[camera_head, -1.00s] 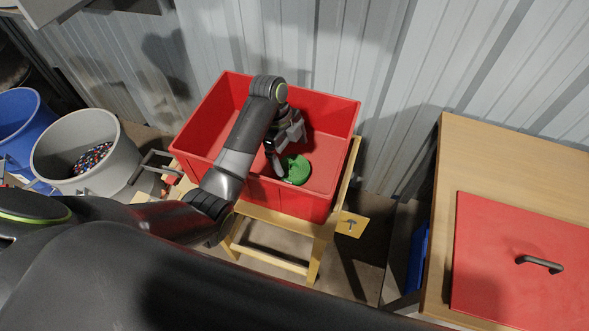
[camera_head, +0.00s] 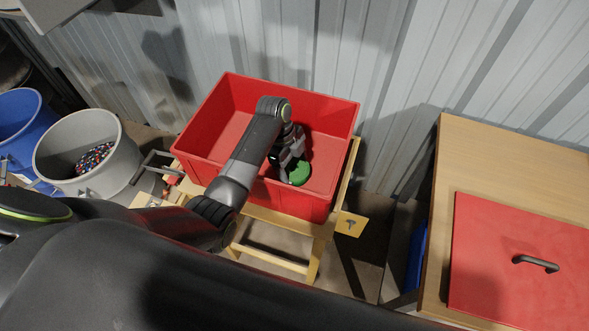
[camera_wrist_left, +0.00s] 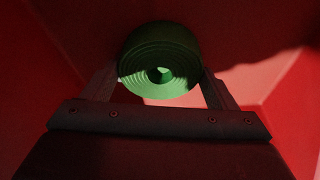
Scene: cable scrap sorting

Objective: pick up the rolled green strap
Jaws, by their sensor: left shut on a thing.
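The rolled green strap (camera_head: 300,174) is inside the red crate (camera_head: 220,97), near its front wall. My left gripper (camera_head: 291,169) reaches down into the crate and is shut on the strap. In the left wrist view the strap (camera_wrist_left: 160,62) shows as a round coil with its spiral face towards the camera, between the two fingers of my left gripper (camera_wrist_left: 160,78). I cannot tell whether the strap touches the crate floor. My right gripper is not in view.
The crate stands on a wooden stand (camera_head: 270,222). A grey bin (camera_head: 62,158) with small coloured bits and a blue bin (camera_head: 18,125) stand at the left. A wooden table (camera_head: 480,155) with a red lid (camera_head: 520,225) is at the right. A corrugated wall is behind.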

